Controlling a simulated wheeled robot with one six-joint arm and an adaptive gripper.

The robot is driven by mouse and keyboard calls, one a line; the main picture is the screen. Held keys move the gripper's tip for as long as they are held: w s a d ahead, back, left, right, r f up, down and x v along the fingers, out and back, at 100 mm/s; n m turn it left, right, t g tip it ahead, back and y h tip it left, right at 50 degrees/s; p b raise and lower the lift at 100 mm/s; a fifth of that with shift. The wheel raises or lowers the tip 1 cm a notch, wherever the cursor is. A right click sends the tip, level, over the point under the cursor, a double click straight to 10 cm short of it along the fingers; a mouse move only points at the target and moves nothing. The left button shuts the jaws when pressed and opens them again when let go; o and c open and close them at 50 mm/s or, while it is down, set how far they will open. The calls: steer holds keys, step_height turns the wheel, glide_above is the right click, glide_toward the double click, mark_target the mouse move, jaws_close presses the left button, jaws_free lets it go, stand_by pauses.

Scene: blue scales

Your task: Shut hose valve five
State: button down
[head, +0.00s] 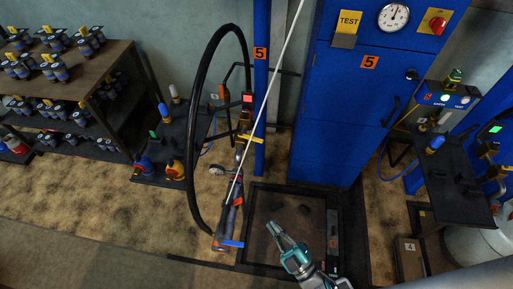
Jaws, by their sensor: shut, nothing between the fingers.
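An orange plate marked 5 (260,53) is on the blue post in the middle. A thick black hose (190,120) loops down beside the post to a fitting on the floor. A blue lever (233,243) lies crosswise at the lower end of the fitting, left of my gripper. A yellow lever (246,138) sits higher up by the post. I cannot tell for certain which lever is hose valve five. My gripper (270,226) is shut and empty, over the black-framed platform, apart from both levers.
A blue cabinet (345,120), also marked 5, stands behind the platform (262,196). Shelves with valves (90,80) are at left. A dark side table (455,190) and a box marked 4 (410,258) are at right. A pale thin line crosses near the post. Floor at lower left is clear.

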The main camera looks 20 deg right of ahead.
steer(key=s+d+r+m+g+h, duration=0.15)
steer(key=s+r+m+h, duration=0.35)
steer(key=s, duration=0.6)
steer(key=n+g, duration=0.1)
steer(key=n, duration=1.2)
glide_toward(253, 140)
steer(key=w+a, duration=0.2)
steer(key=w, duration=0.2)
steer(key=shift+w+d, duration=0.95)
steer(key=shift+w, duration=0.2)
